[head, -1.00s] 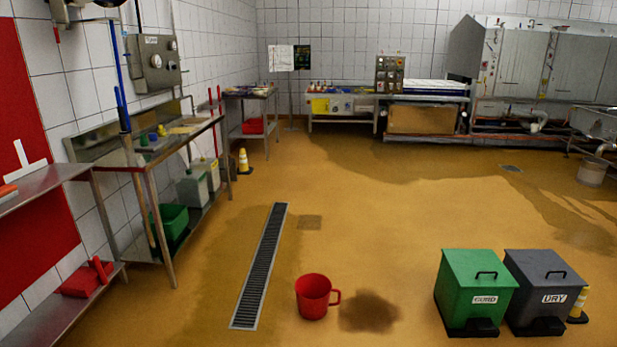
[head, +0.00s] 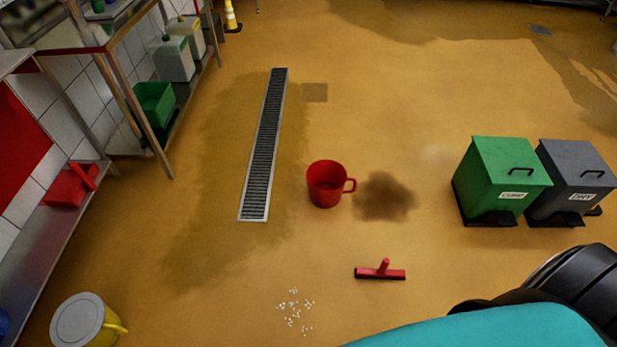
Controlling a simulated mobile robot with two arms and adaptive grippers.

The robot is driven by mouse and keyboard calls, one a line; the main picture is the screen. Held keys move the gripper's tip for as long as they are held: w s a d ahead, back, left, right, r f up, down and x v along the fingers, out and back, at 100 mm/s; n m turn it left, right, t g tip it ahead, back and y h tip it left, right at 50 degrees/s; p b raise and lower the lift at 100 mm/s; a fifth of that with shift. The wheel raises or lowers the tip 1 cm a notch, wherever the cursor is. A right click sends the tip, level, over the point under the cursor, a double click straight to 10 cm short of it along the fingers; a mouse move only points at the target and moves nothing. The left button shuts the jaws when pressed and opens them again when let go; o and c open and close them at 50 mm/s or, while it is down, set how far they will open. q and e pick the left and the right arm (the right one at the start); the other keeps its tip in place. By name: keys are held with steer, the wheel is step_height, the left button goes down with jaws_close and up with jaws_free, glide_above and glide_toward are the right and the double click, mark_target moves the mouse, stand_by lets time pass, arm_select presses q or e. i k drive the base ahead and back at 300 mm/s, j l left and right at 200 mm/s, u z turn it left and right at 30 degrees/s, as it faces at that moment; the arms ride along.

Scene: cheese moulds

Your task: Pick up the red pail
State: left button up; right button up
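The red pail (head: 325,185) stands upright on the orange-yellow floor in the head view, near the middle. Its open top faces up and its handle sticks out on the right side. A dark wet patch (head: 384,196) lies just right of it. Neither of my grippers is in view, and nothing touches the pail.
A floor drain (head: 263,150) runs left of the pail. A red squeegee head (head: 380,271) and white crumbs (head: 294,310) lie nearer. Green bin (head: 500,180) and grey bin (head: 574,182) stand right. A grey-lidded yellow bucket (head: 80,322) is lower left. Steel shelving lines the left.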

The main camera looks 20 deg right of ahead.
mark_target(326, 179)
steer(key=i+j+z, duration=0.2)
steer(key=i+z, duration=0.2)
steer(key=i+j+z, duration=0.4)
steer(key=i, duration=0.1)
